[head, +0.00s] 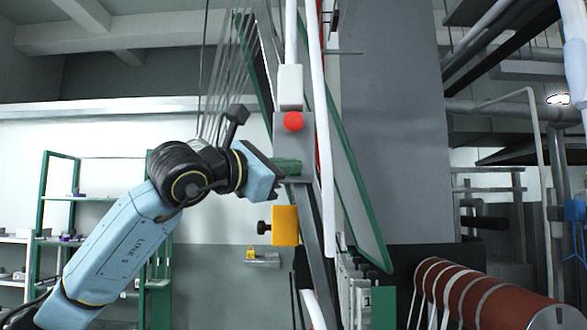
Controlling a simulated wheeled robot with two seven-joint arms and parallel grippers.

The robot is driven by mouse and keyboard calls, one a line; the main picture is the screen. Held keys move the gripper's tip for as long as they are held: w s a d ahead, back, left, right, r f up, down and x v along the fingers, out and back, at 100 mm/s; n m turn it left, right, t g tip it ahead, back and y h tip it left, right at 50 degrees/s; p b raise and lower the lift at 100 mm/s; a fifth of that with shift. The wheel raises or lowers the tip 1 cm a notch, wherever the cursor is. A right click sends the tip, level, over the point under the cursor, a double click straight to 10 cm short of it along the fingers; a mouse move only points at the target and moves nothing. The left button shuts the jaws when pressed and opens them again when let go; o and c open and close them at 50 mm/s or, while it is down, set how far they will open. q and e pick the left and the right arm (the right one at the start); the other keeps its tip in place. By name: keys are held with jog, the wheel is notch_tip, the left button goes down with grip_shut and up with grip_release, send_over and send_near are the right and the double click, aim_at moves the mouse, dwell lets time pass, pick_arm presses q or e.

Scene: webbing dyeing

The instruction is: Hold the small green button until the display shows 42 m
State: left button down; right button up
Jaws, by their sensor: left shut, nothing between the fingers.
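My left gripper (274,170) is in the middle of the view, shut and empty, with its tip pointing right at a narrow grey control panel (293,146). A dark green part (288,167) shows on the panel right at the gripper's tip; I cannot tell whether they touch or whether this is the small green button. A round red button (293,121) sits above it on the same panel. No display reading is visible. My right gripper is not in view.
A yellow box (285,226) with a black knob is mounted below the panel. Slanted green-edged frames and white pipes stand close behind it. Red rolls with pale bands (470,295) lie at lower right. Green shelving (45,200) stands at the left.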

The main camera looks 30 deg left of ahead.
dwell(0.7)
pick_arm(q)
jog(key=shift+w+a, duration=0.2)
jog(key=shift+w, duration=0.15)
jog(key=shift+w+a, duration=0.3)
jog(key=shift+w, duration=0.15)
dwell(2.6)
jog(key=shift+s, duration=0.1)
dwell(2.4)
jog(key=shift+s+d+b, duration=0.35)
jog(key=shift+s+d, duration=0.15)
jog(key=shift+s, duration=0.15)
jog(key=shift+s+d+b, duration=0.25)
jog(key=shift+s+d, duration=0.2)
jog(key=shift+s, duration=0.25)
jog(key=shift+s+d+b, duration=0.3)
jog(key=shift+s+d, duration=0.1)
jog(key=shift+s, duration=0.35)
jog(key=shift+s+d+b, duration=0.25)
jog(key=shift+s+d, duration=0.2)
jog(key=shift+s, duration=0.25)
